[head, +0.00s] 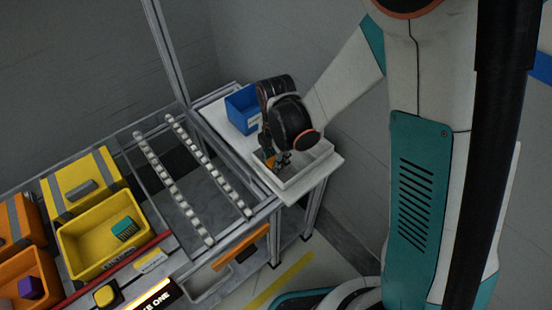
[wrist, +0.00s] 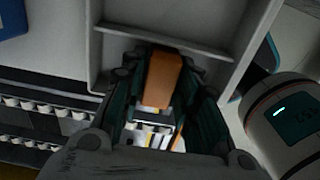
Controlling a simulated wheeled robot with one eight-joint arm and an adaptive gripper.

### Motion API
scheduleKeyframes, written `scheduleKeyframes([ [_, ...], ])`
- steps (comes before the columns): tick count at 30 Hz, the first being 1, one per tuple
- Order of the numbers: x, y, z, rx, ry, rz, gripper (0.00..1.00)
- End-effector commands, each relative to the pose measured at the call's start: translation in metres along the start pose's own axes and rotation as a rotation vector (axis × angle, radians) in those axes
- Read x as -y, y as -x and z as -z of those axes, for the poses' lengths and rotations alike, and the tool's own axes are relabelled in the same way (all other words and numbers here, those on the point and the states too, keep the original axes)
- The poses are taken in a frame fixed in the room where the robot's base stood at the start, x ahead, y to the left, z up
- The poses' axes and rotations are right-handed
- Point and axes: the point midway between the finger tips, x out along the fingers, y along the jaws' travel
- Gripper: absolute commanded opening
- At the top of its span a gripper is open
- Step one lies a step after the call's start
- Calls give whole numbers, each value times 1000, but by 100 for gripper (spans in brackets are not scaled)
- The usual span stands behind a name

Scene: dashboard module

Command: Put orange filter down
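The orange filter (wrist: 163,80) shows in the wrist view as an orange block between the two fingers of my gripper (wrist: 165,95). The fingers appear to press on both its sides. Pale striped parts show just below it, between the fingers. In the head view my gripper (head: 277,160) points down into a white tray (head: 316,172) at the right end of the bench. I cannot tell whether the filter touches the tray floor.
A blue bin (head: 241,109) stands behind the tray, close to my wrist. Left of it are two roller rails (head: 172,188). Further left are a yellow bin (head: 88,236) holding a teal block (head: 124,228), and an orange bin (head: 42,270) holding a purple block (head: 31,288).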

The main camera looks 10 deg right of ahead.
Motion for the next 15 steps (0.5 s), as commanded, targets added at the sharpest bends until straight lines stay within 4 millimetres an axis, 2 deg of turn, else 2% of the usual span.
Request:
scheduleKeyframes([
  [11,0,1,0,0,0,0,44],
  [15,0,11,0,0,0,0,44],
])
